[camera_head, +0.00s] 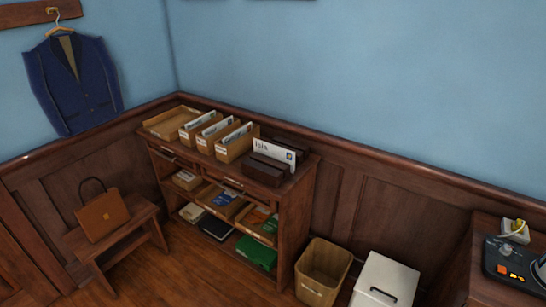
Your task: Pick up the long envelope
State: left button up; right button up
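A long white envelope (272,150) with dark print stands upright in a dark brown holder (264,172) on top of the wooden bookcase (300,195), at its right end. The holder hides the envelope's lower part. Smaller white envelopes or cards stand in cardboard boxes (232,150) to its left. Neither of my grippers shows in the head view.
A shallow tray (172,122) lies at the bookcase top's left end. The shelves hold boxes, papers and a green item (257,252). A wastebasket (322,270) and white bin (384,281) stand to the right. A bench (115,240) with a brown bag (103,216) stands left.

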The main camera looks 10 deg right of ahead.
aim_at(288, 156)
jog(key=i+l+z, duration=0.3)
jog(key=i, duration=0.2)
jog(key=i+l+z, duration=0.1)
jog(key=i+z, duration=0.15)
jog(key=i, duration=0.3)
